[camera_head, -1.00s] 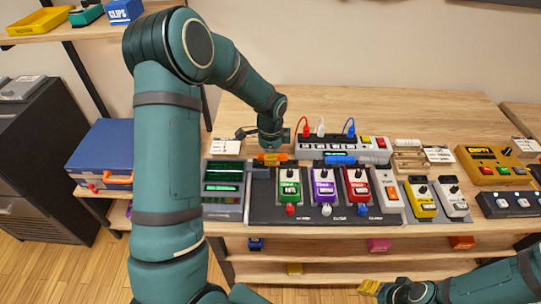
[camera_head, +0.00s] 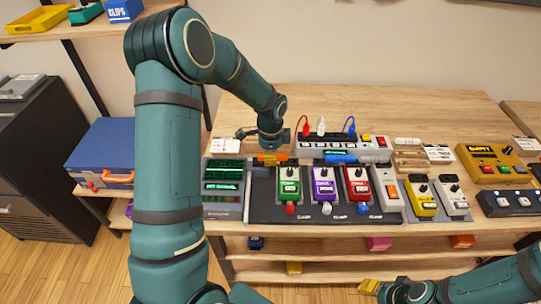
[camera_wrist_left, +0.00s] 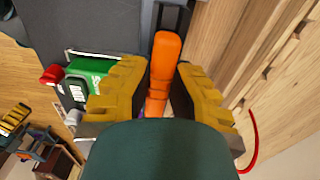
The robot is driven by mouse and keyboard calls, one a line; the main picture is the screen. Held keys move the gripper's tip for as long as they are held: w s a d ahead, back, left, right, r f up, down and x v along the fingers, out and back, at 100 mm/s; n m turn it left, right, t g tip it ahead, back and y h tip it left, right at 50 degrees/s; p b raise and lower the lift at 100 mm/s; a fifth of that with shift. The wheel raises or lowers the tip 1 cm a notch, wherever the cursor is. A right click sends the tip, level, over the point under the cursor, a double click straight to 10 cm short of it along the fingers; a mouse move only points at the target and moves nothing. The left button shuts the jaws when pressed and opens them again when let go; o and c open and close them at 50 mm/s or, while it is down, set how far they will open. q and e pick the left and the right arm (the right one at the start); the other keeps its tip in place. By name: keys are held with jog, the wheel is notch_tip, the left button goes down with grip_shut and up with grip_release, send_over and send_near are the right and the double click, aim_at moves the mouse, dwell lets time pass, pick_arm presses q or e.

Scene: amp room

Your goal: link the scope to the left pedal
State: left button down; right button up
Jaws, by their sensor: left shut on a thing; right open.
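The scope (camera_head: 222,185) is a grey box with a lit green screen, at the left end of the dark pedalboard (camera_head: 262,205). The left pedal (camera_head: 289,183) is green and stands just right of it, with a red knob in front. My left gripper (camera_head: 271,158) is behind the board, between scope and green pedal. It is shut on an orange plug-like piece (camera_wrist_left: 161,70), which sticks out between its yellow fingers in the left wrist view. The green pedal (camera_wrist_left: 84,78) shows there at the left. My right gripper (camera_head: 372,287) is open and low at the front right.
A purple pedal (camera_head: 324,185) and a red pedal (camera_head: 358,187) stand on the board. A power strip (camera_head: 372,156) with red, white and blue leads lies behind. A blue piece (camera_head: 340,159) lies before it.

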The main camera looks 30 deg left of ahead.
pick_arm(q)
jog(key=c, duration=0.5)
grip_release()
jog(key=shift+r, duration=0.15)
jog(key=shift+r+p, duration=2.6)
jog(key=shift+r, duration=0.75)
